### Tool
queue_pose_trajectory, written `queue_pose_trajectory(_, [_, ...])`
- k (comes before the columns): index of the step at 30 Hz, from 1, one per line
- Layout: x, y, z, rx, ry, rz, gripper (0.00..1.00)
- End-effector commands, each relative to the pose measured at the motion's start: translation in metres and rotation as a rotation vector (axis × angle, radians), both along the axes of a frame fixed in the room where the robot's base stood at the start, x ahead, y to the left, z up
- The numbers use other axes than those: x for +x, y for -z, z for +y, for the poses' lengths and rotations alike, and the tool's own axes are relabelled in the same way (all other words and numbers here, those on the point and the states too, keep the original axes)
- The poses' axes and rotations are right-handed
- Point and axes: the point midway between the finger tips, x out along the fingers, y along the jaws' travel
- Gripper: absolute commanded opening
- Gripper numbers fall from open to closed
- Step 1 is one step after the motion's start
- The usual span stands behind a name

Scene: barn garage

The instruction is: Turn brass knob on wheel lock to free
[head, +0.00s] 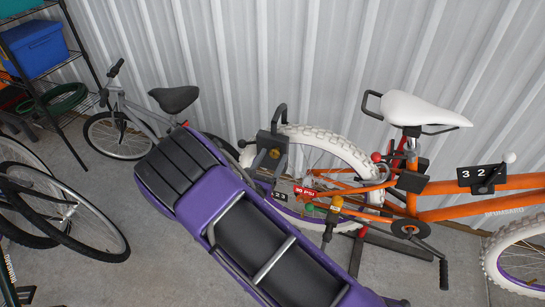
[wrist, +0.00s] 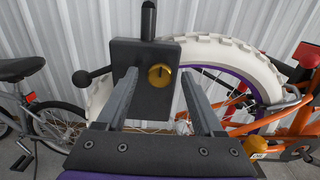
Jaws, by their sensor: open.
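The wheel lock (wrist: 127,55) is a dark box with a black post on top and a ball-ended lever at its left, against the white-tyred wheel. Its round brass knob (wrist: 159,76) faces me, with a raised ridge that looks about upright. In the head view the lock (head: 266,141) and knob (head: 275,153) show just beyond my purple arm. My gripper (wrist: 160,74) is open in the wrist view, one finger on each side of the knob in the picture, with gaps between. I cannot tell how far the fingertips are from the lock's face.
The orange bike (head: 455,210) has a white saddle (head: 420,109), a black number dial (head: 482,175) and another brass-coloured knob (head: 337,202) low on it. A grey bike (head: 125,125) stands at left. The corrugated wall (head: 215,60) is close behind.

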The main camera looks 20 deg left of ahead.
Motion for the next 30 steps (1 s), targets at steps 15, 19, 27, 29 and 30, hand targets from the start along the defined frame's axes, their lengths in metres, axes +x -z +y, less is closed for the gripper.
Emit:
queue_pose_trajectory(15, [0.0073, -0.0001, -0.0004, 0.0, -0.001, 0.0, 0.47])
queue_pose_trajectory(19, [0.0072, -0.0001, -0.0004, 0.0, -0.001, 0.0, 0.24])
queue_pose_trajectory(27, [0.0071, -0.0001, -0.0003, 0.0, -0.001, 0.0, 0.0])
queue_pose_trajectory(29, [0.0071, 0.0, -0.0004, 0.002, -0.001, 0.0, 0.0])
queue_pose_trajectory(30, [0.0071, 0.0001, -0.0004, 0.005, -0.001, 0.0, 0.0])
